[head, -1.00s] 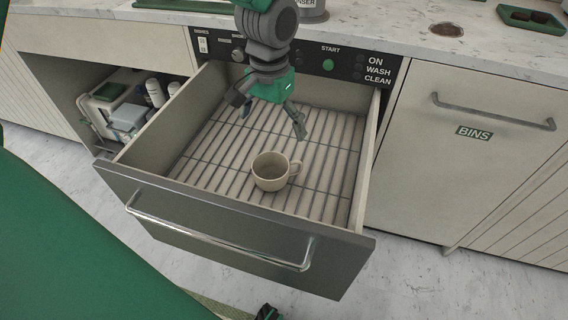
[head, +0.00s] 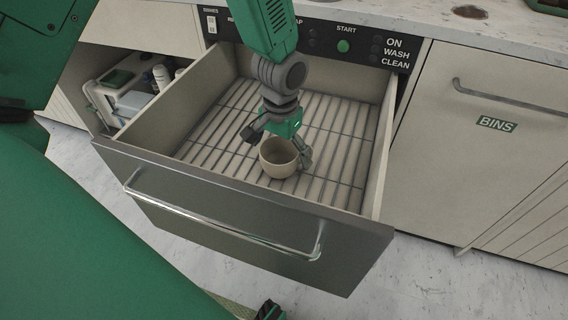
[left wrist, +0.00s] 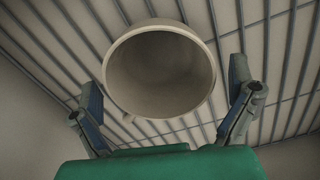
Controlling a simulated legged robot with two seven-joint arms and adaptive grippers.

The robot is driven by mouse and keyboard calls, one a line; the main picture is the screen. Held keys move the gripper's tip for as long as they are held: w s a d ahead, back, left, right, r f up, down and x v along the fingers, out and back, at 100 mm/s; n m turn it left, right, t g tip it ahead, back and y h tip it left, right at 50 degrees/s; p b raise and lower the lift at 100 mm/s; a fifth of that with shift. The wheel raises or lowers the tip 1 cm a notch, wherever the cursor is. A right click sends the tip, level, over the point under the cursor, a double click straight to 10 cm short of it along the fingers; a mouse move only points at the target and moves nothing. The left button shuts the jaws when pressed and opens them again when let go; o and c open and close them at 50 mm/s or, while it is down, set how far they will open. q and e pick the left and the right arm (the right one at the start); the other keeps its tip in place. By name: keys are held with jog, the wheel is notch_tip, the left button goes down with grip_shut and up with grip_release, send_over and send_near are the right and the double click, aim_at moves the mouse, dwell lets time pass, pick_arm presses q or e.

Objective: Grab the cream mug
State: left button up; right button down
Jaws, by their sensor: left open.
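The cream mug (head: 279,160) stands upright on the slatted rack inside the open drawer (head: 240,212). My left gripper (head: 277,150) is down in the drawer, right behind the mug, with its fingers apart. In the left wrist view, the mug (left wrist: 160,72) shows its open mouth, between and beyond the two spread fingers of my left gripper (left wrist: 168,105). I cannot tell whether a finger touches it. The mug's handle is mostly hidden; a small bump shows at its lower rim in the wrist view. My right gripper is not clearly in view.
The drawer's side walls and front, with its metal handle (head: 215,222), surround the rack. A control panel (head: 335,43) is above the drawer's back. A bins cupboard (head: 490,140) is on the right. An open shelf with bottles (head: 160,77) is on the left. The rack around the mug is clear.

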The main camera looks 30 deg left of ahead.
pick_arm(q)
jog(key=shift+r, duration=0.1)
jog(key=c, duration=1.5)
jog(key=shift+r, duration=0.1)
